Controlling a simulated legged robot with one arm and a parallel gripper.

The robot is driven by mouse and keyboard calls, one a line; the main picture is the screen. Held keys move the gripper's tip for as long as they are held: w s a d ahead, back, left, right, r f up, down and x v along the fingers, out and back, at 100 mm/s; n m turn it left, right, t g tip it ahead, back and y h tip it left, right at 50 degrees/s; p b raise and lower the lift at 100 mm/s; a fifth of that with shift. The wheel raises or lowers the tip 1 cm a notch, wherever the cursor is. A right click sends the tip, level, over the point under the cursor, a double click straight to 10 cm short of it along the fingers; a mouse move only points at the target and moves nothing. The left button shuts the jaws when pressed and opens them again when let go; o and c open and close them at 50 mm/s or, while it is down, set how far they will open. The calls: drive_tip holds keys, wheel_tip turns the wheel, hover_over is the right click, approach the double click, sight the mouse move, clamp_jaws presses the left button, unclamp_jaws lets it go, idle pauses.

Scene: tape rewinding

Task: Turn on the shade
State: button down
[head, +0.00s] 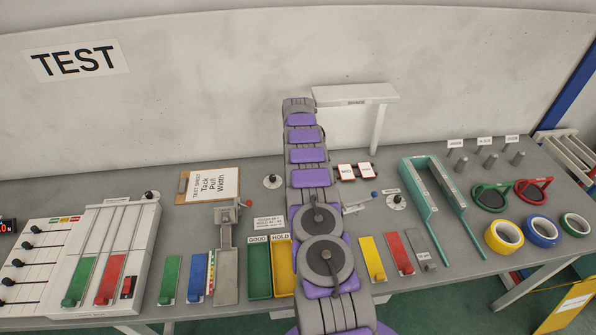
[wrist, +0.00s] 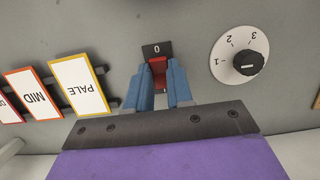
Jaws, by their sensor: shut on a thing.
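The white shade (head: 356,96), a canopy labelled SHADE, stands at the back of the bench against the wall. A small red switch (wrist: 157,66) under a black plate marked 0 (wrist: 157,49) shows in the wrist view. My gripper (wrist: 166,82) has its two blue fingers on either side of this red switch, shut on it. In the head view my purple and grey arm covers the switch and the gripper.
A dial (wrist: 248,63) marked 1, 2, 3 is on one side of the switch; it also shows in the head view (head: 272,181). Cards reading PALE (wrist: 79,85) and MID (wrist: 31,96) stand on the other side. A teal frame (head: 418,190) and tape rolls (head: 504,236) are at right.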

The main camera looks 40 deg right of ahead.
drive_tip(key=shift+w+r, duration=0.1)
drive_tip(key=shift+r, duration=0.05)
drive_tip(key=c, duration=1)
unclamp_jaws()
